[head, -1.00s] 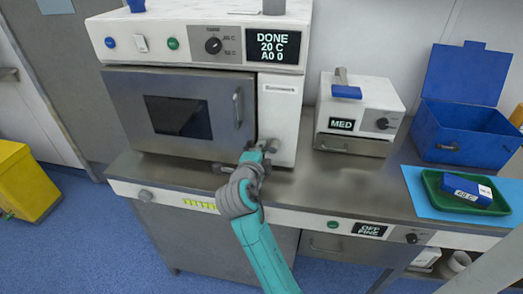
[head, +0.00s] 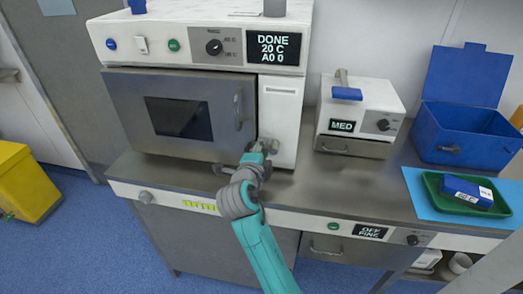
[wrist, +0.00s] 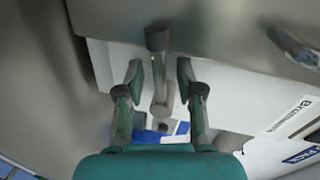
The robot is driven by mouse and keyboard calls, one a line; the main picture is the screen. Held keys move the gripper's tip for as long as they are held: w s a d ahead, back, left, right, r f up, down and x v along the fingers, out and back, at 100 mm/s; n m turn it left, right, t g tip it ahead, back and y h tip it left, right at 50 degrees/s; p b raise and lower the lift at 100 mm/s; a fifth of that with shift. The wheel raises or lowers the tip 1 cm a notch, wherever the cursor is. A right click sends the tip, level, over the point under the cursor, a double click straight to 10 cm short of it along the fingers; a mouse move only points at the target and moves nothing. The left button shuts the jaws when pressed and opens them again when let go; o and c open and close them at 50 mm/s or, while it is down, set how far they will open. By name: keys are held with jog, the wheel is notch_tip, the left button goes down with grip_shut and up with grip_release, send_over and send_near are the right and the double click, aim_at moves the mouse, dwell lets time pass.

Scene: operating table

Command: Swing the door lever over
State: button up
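The steel oven door (head: 180,115) has a dark window and a vertical grip (head: 238,110) near its right edge. It looks closed. My gripper (head: 260,150) is at the door's lower right corner, against the white front. In the wrist view my gripper (wrist: 160,75) has its two fingers apart. A grey lever with a dark round end (wrist: 157,39) shows between and beyond the fingers, its shaft running down between them. I see a gap on both sides of the shaft; contact cannot be told. In the head view my gripper mostly hides this lever.
The oven's display (head: 272,46) reads DONE 20 C. A small white unit (head: 360,110) marked MED stands to the right. Beyond it are a blue box (head: 465,130) and a green tray (head: 432,184). The steel counter (head: 345,190) is clear in front of the small unit.

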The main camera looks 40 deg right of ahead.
jog(key=v, duration=1.2)
dwell(0.3)
jog(key=s+a+f+n+t+y, duration=0.2)
jog(key=s+a+f+n+y, duration=0.3)
jog(key=f+n, duration=0.4)
jog(key=s+a+f+n+t+y, duration=0.2)
jog(key=s+a+f+n+y, duration=0.15)
jog(key=s+f+n, duration=0.55)
jog(key=s+a+r+n+y, duration=0.1)
jog(key=s+n, duration=0.3)
jog(key=s, duration=0.7)
jog(key=s+a+n+t+y, duration=0.1)
jog(key=s+n, duration=0.4)
jog(key=s, duration=0.6)
jog(key=shift+a+r+t+y, duration=0.35)
jog(key=shift+a+y, duration=0.5)
jog(key=shift+y, duration=0.3)
